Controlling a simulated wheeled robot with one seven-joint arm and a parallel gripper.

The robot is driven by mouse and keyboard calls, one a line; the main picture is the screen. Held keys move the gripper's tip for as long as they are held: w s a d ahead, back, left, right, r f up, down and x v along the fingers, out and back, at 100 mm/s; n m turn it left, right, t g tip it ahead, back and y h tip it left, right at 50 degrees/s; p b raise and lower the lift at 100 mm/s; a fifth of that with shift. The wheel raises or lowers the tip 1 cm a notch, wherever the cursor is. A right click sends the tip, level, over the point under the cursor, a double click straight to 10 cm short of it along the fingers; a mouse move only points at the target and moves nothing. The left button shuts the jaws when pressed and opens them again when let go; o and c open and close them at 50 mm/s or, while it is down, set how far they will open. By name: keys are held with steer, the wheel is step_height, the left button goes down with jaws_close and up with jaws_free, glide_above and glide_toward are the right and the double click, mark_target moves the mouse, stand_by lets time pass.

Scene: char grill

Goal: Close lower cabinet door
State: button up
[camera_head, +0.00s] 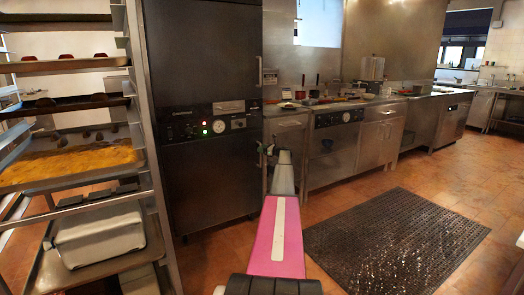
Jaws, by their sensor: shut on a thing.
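A tall dark cabinet stands left of centre in the head view. Its lower door (213,180) is a dark panel under a control strip with dials and small lights. The lower door looks about flush with the cabinet front, but a small gap at its right edge cannot be ruled out. My arm reaches forward from the bottom centre. My gripper (265,150) is at the upper right edge of the lower door, shut on what seems to be its handle. The handle is small and mostly hidden by the fingers.
A metal rack (147,150) with trays of food stands close at the left. A steel counter (340,160) with pans runs to the right of the cabinet. A black rubber mat (395,240) lies on the open tiled floor at the right.

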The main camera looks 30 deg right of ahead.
steer(key=v, duration=0.9)
steer(key=shift+s+d, duration=0.25)
steer(key=shift+d, duration=0.1)
steer(key=shift+c, duration=0.7)
steer(key=shift+s+d, duration=0.2)
steer(key=shift+s, duration=0.3)
steer(key=shift+s+f, duration=0.1)
